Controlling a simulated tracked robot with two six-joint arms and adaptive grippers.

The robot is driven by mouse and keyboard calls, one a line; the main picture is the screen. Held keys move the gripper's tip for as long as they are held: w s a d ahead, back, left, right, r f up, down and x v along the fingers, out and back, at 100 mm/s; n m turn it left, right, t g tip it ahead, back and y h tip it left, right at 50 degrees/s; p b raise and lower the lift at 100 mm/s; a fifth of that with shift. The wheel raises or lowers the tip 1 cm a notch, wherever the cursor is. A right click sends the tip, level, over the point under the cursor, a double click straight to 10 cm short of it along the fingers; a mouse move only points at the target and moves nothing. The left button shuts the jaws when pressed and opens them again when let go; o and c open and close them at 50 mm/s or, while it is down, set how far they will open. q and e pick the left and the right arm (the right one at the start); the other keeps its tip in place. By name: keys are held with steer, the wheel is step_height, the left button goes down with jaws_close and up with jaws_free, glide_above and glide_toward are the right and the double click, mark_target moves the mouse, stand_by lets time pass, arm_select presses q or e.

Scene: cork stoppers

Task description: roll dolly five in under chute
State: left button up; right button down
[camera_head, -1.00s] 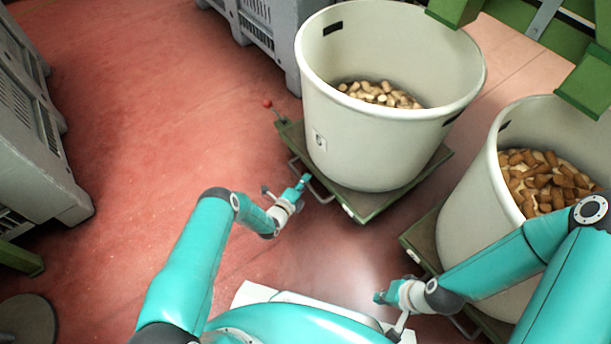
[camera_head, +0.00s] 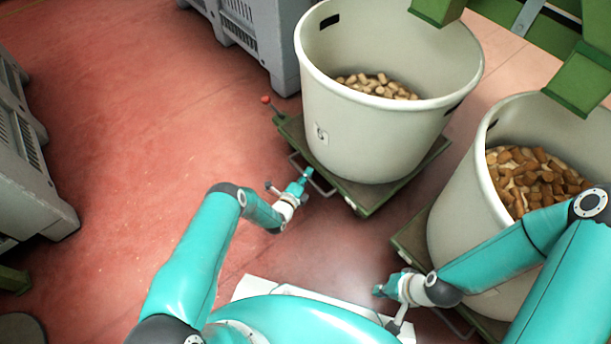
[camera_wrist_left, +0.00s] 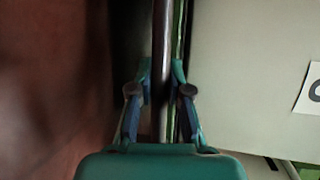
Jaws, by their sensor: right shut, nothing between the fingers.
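A green dolly (camera_head: 362,194) carries a big cream tub (camera_head: 375,135) with pale corks (camera_head: 376,85) in it. A small label (camera_head: 321,134) on the tub is too small to read. The dolly's handle (camera_head: 322,187) sticks out towards me. My left gripper (camera_head: 305,178) is at this handle; in the left wrist view its fingers (camera_wrist_left: 162,75) are closed in on both sides of the dark bar (camera_wrist_left: 160,30). My right gripper (camera_head: 380,290) is shut and empty, low beside the second dolly.
A second cream tub (camera_head: 455,210) with brown corks (camera_head: 530,180) stands on another green dolly (camera_head: 412,240) at right. Green beams (camera_head: 578,80) hang at upper right. Grey crates stand at the back (camera_head: 262,40) and left (camera_head: 30,170). The red floor between is clear.

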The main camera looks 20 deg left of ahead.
arm_select(q)
steer(key=shift+o, duration=1.3)
steer(key=shift+d+f, duration=0.1)
steer(key=shift+o, duration=0.5)
steer(key=shift+s, duration=0.15)
steer(key=v, duration=1.1)
steer(key=shift+s, duration=0.35)
